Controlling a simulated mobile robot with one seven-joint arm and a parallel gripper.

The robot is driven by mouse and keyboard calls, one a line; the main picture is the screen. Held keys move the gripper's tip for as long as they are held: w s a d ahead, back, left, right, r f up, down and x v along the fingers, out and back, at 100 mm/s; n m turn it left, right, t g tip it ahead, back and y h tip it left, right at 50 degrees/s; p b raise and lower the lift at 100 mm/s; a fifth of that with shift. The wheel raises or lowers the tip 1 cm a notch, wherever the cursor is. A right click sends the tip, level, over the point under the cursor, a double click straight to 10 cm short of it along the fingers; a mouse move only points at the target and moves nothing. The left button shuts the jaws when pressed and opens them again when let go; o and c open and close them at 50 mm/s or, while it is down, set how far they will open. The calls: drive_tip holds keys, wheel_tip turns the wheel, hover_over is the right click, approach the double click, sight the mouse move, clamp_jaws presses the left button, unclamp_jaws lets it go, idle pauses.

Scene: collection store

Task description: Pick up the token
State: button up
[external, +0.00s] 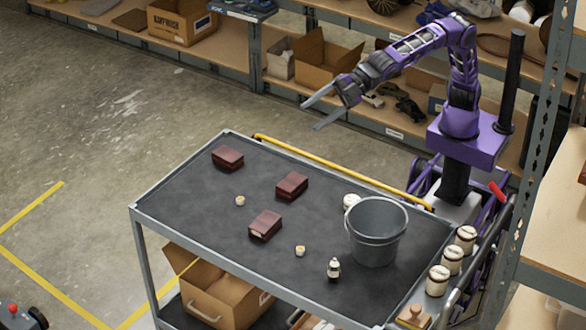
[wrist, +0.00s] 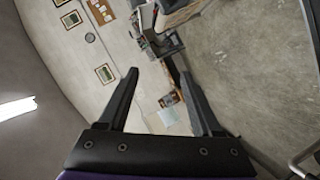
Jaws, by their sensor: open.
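Two small cream round pieces that look like tokens lie on the dark cart top (external: 190,195) in the external view. One token (external: 240,200) is between the dark red boxes; the other token (external: 300,250) is nearer the front, left of the grey bucket. They are too small to tell apart in detail. My gripper (external: 310,117) is open and empty, raised beyond the cart's back edge, well away from both. In the wrist view my gripper (wrist: 158,72) shows spread fingers with nothing between them, and no token shows there.
Three dark red boxes (external: 292,185) stand on the cart. A grey bucket (external: 376,235), a small white-and-dark figure (external: 333,268) and several white jars (external: 452,260) occupy its right part. A yellow bar (external: 330,167) runs along the back edge. Shelves (external: 395,120) stand behind my arm.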

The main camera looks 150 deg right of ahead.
drive_tip(key=s+d+f+m+g+y, duration=0.1)
drive_tip(key=d+f+m+g, duration=0.1)
drive_tip(key=f, duration=0.7)
drive_tip(key=s+d+f+m+g, duration=0.1)
drive_tip(key=d+f+m+g, duration=0.15)
drive_tip(key=f, duration=0.55)
drive_tip(key=m+g+y, duration=0.4)
drive_tip(key=g, duration=0.1)
approach(301, 247)
drive_tip(key=x, duration=0.2)
drive_tip(key=shift+s+a+f, duration=0.1)
drive_tip(key=shift+a+f, duration=0.05)
drive_tip(key=shift+f, duration=0.2)
drive_tip(key=shift+w+x, duration=0.1)
drive_tip(key=shift+x, duration=1.4)
drive_tip(key=shift+w+x, duration=0.15)
drive_tip(key=shift+x, duration=1.3)
drive_tip(key=shift+r, duration=0.1)
clamp_jaws()
